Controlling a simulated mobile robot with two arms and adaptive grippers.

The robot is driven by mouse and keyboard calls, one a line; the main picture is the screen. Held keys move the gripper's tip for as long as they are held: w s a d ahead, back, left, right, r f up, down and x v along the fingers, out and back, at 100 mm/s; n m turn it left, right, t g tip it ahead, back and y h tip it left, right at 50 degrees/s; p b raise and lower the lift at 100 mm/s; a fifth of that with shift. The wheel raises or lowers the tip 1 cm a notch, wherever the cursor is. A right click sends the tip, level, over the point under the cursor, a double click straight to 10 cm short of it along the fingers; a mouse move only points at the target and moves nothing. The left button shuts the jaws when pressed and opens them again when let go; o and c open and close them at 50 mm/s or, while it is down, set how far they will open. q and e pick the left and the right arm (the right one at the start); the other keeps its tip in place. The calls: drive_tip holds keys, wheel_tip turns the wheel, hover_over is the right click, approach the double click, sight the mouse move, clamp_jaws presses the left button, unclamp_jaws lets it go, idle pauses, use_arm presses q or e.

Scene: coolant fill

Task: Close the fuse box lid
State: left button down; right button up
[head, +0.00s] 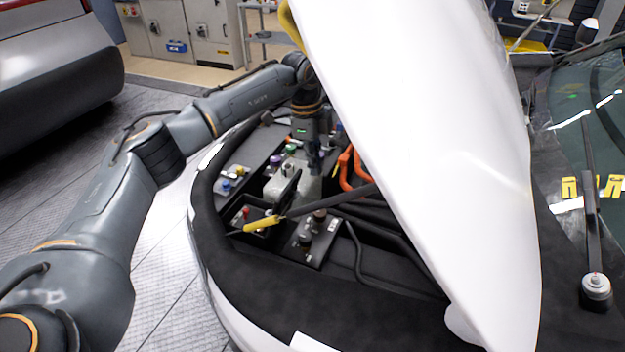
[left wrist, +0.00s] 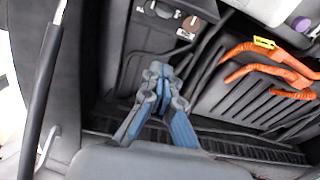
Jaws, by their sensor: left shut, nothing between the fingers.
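The fuse box (head: 243,222) looks like the open black box on the near left side of the engine bay, with small red and pale parts inside. A dark panel (head: 289,188), apparently its lid, stands tilted up at the box's right side. My left gripper (head: 315,168) points down into the bay, behind and to the right of that panel, apart from it as far as I can tell. In the left wrist view its blue-padded fingers (left wrist: 160,72) are shut and empty. I cannot make out the lid for sure in that view. My right gripper is not in view.
The raised white hood (head: 430,130) covers the bay's right side. Orange cables (left wrist: 265,65) lie right of the gripper. A black block with round caps (head: 312,238) sits right of the box.

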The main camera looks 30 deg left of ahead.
use_arm(q)
wheel_tip(320, 180, down, 9)
drive_tip(key=d+p, duration=0.1)
drive_tip(key=p, duration=0.3)
drive_tip(key=shift+s+a+r+p, duration=0.15)
drive_tip(key=shift+s+a+p, duration=0.1)
drive_tip(key=shift+a, duration=0.35)
drive_tip(key=shift+s+a+r+p, duration=0.1)
drive_tip(key=shift+a+p, duration=0.2)
drive_tip(key=shift+a, duration=0.3)
drive_tip(key=shift+s+a+r+p, duration=0.15)
drive_tip(key=shift+s+a+p, duration=0.1)
drive_tip(key=shift+a, duration=0.35)
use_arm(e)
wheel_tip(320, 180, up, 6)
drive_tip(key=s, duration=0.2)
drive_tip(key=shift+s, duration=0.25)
